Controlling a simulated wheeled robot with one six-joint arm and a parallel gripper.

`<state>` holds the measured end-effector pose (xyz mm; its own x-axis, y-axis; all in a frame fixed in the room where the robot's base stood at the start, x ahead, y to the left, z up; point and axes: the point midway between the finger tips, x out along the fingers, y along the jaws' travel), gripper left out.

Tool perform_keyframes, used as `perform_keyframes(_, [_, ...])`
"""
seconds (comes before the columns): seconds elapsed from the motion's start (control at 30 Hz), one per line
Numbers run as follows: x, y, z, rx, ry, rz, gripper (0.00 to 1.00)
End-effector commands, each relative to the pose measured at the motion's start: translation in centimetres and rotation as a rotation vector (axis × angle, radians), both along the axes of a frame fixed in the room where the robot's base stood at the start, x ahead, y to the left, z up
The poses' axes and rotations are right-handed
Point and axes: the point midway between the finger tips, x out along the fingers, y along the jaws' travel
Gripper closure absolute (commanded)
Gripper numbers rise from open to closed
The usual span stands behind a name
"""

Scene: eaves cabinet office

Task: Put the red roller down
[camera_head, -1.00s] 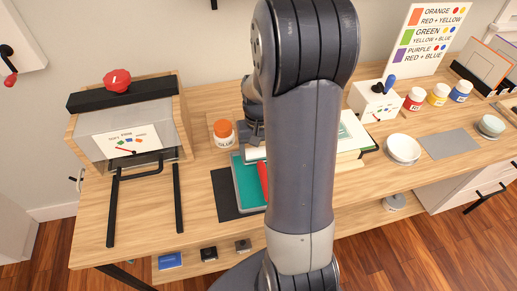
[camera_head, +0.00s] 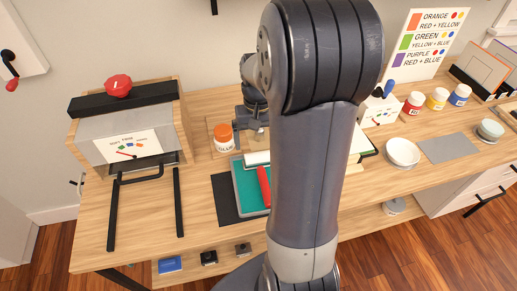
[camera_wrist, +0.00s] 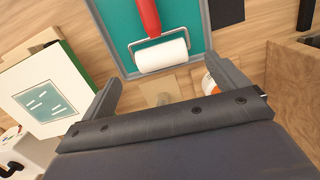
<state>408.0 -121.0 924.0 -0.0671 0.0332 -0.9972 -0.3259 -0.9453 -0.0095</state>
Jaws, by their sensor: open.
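The red roller has a red handle (camera_head: 263,187) and a white cylinder (camera_head: 257,158). It lies on a teal tray (camera_head: 245,196) with a grey rim. The wrist view shows the white cylinder (camera_wrist: 160,55) and the lower part of the handle (camera_wrist: 149,15), whose far end is cut off. My gripper (camera_wrist: 168,88) is open with nothing between its fingers. The roller lies beyond the fingertips, apart from them. In the head view my arm hides part of the tray's right side.
An orange-capped glue bottle (camera_head: 223,137) stands beside the tray; my right finger partly covers it in the wrist view. A white book or card (camera_wrist: 45,95) lies left of my gripper. A dark mat (camera_head: 227,199) lies under the tray. A clear-fronted box (camera_head: 128,130) stands left.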

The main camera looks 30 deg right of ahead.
Motion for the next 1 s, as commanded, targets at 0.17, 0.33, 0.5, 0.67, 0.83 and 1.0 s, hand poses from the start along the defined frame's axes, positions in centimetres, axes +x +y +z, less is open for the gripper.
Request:
perform_keyframes(0.17, [0.3, -0.2, 3.5, -0.001, -0.004, 0.000, 0.06])
perform_keyframes(0.33, [0.4, -0.2, 5.2, 0.000, 0.000, 0.000, 0.06])
perform_keyframes(0.5, [0.4, -0.2, 5.6, 0.000, 0.001, 0.000, 0.06])
perform_keyframes(0.67, [0.4, -0.2, 5.6, 0.000, 0.001, 0.000, 0.06])
perform_keyframes(0.83, [0.4, -0.2, 5.6, 0.000, 0.001, 0.000, 0.00])
perform_keyframes(1.0, [0.9, 0.3, 6.5, -0.001, -0.003, 0.026, 0.00])
